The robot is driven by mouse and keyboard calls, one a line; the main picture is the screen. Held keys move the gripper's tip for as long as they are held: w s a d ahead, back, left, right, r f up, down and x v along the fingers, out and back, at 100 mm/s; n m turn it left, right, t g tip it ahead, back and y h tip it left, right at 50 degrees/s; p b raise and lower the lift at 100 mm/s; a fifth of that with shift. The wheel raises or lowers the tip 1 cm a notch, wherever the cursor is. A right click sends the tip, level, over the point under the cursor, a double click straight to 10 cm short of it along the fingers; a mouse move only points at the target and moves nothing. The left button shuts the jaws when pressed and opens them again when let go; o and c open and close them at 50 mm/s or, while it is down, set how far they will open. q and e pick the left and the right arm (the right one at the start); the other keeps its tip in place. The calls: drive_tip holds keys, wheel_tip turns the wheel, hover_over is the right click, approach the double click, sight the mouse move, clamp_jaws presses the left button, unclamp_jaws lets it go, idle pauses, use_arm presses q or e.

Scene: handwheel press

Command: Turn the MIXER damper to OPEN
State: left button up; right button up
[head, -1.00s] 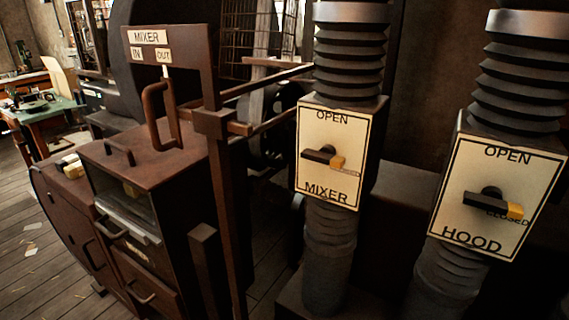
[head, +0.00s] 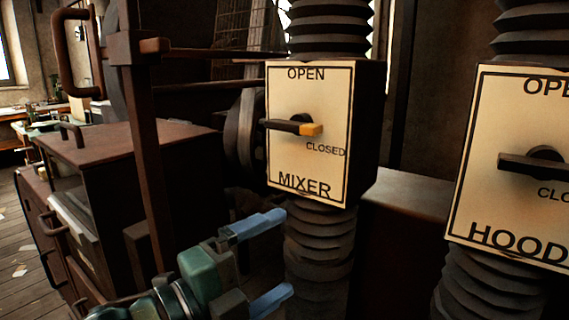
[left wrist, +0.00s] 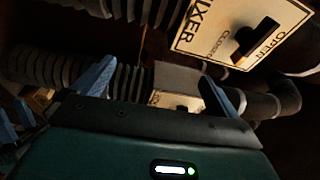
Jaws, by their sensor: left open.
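The MIXER damper plate (head: 308,158) is cream with OPEN at the top, CLOSED at the right and MIXER at the bottom. Its dark lever (head: 290,126) lies horizontal, with its yellow tip at the right beside CLOSED. The plate also shows upside down in the left wrist view (left wrist: 215,30), with the lever (left wrist: 256,37) near its middle. My left gripper (head: 272,258) is below the plate, in front of the ribbed duct, apart from the lever. Its blue fingers are spread and empty. My right gripper is not in view.
The HOOD damper plate (head: 520,165) stands at the right, its lever also horizontal. A ribbed duct (head: 318,255) runs below the MIXER plate. A brown metal cabinet (head: 135,145) and an upright post (head: 143,160) stand at the left.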

use_arm(q)
wheel_tip(320, 180, up, 8)
drive_tip(key=a+m, duration=0.1)
drive_tip(key=m, duration=0.9)
drive_tip(key=m+t+y+b, duration=0.1)
drive_tip(key=m+t+y, duration=0.25)
drive_tip(key=m, duration=0.25)
approach(287, 126)
drive_tip(key=shift+g, duration=0.45)
drive_tip(key=p+x, duration=0.9)
drive_tip(key=shift+w+r+p, duration=0.25)
drive_tip(key=shift+r+p, duration=0.05)
drive_tip(key=shift+p, duration=0.05)
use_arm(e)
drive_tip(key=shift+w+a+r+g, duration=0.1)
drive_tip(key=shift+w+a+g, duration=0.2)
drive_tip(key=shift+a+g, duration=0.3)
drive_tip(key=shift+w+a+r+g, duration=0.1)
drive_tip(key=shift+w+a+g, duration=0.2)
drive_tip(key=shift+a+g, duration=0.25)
use_arm(q)
drive_tip(key=shift+c, duration=0.5)
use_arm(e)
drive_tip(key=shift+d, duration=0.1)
use_arm(q)
drive_tip(key=c, duration=0.9)
